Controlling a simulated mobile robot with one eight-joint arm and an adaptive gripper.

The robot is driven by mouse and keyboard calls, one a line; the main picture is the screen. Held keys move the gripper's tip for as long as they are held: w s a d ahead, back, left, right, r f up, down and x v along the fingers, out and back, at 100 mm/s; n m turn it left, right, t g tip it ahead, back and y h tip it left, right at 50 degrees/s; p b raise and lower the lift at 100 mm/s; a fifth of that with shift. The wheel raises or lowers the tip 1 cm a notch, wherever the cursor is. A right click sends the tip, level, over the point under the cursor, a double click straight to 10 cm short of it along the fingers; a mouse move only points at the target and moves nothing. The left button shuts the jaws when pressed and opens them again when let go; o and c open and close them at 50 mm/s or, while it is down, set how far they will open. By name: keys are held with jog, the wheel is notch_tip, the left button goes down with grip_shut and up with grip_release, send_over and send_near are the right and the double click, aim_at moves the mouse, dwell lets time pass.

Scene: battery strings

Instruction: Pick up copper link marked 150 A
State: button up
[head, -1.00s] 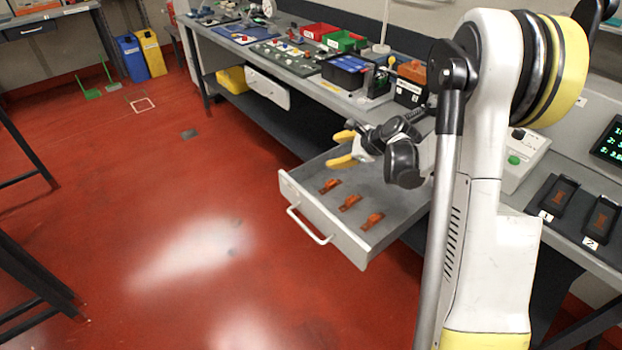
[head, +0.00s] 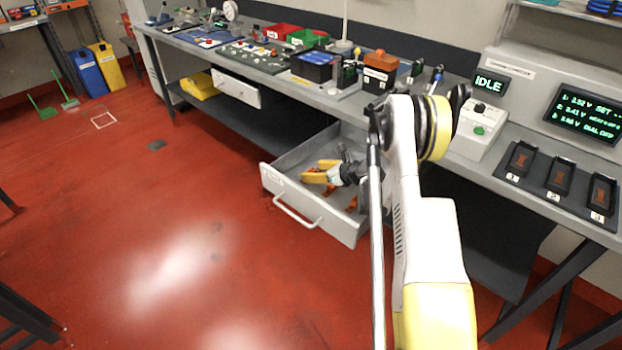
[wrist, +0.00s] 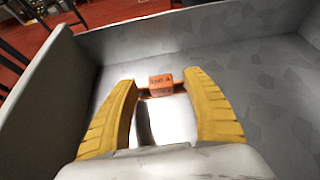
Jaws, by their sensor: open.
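A copper-orange link (wrist: 161,82) lies on the drawer floor in the wrist view, its small label reading like 150 A. My gripper (wrist: 160,88) is open, with one yellow finger on each side of the link near the tips; I cannot tell whether either finger touches it. In the head view my gripper (head: 322,173) is low inside the pulled-out grey drawer (head: 341,226). Orange link parts (head: 351,204) show beside and below the gripper there, partly hidden by it and my arm.
Drawer walls rise around my gripper. The workbench (head: 460,165) above carries a red-topped battery (head: 379,72), a tester box (head: 477,130) and three black numbered holders (head: 558,178) with copper-coloured pieces. The red floor (head: 190,220) left of the drawer is clear.

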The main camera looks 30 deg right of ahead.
jog(key=shift+x, duration=0.9)
jog(key=shift+c, duration=0.2)
jog(key=shift+s, duration=0.1)
grip_shut()
jog(key=shift+r, duration=0.1)
